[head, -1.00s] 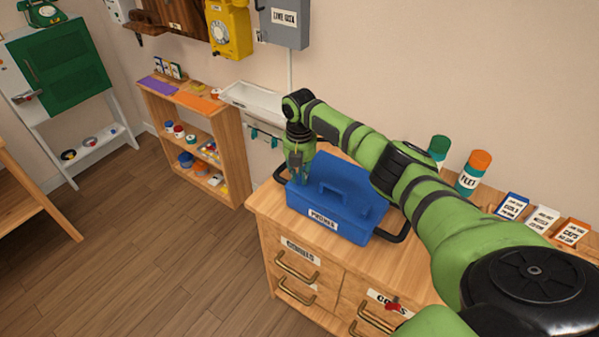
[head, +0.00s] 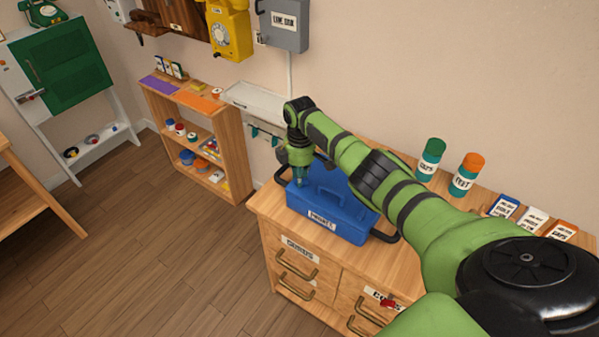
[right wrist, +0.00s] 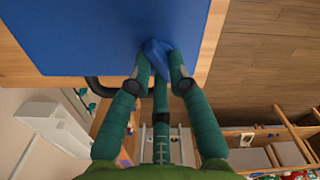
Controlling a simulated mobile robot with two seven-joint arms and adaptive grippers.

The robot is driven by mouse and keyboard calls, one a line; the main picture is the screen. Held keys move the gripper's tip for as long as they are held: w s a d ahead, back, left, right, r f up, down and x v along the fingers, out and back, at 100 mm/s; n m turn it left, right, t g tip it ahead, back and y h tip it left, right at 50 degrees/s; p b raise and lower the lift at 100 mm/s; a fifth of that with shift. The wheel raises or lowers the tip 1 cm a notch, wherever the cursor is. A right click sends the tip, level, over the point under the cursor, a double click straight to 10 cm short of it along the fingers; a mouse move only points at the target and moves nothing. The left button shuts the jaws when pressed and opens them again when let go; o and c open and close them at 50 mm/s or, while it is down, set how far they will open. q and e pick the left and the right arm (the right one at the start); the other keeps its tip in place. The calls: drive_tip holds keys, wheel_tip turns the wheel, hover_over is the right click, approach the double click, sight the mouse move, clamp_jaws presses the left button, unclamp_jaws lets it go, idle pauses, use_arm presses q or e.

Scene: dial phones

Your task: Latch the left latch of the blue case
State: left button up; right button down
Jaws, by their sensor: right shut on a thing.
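The blue case (head: 347,217) stands on the wooden cabinet top, with a label on its front. It also fills the upper left of the right wrist view (right wrist: 80,35). My right gripper (head: 300,182) points down at the case's left end. In the right wrist view its green fingers (right wrist: 157,68) are shut on a small blue piece at the case's edge, which looks like the left latch (right wrist: 156,55). The fingers hide part of this piece, so I cannot tell whether it is fastened. My left gripper is not in view.
Black bars (head: 385,237) show beside the case. Two labelled bottles (head: 431,160) and several small labelled boxes (head: 530,218) stand to the right, behind my arm. A low shelf (head: 233,145) and a pale tray (head: 250,98) are to the left.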

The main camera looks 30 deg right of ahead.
drive_tip(key=m+p, duration=0.1)
drive_tip(key=m, duration=0.2)
drive_tip(key=shift+d+r+m, duration=0.1)
drive_tip(key=shift+m, duration=0.2)
drive_tip(key=shift+d+m+p, duration=0.1)
drive_tip(key=shift+m+p, duration=0.3)
drive_tip(key=shift+m, duration=1.1)
drive_tip(key=c, duration=1.1)
unclamp_jaws()
drive_tip(key=shift+c, duration=0.2)
wheel_tip(320, 180, up, 12)
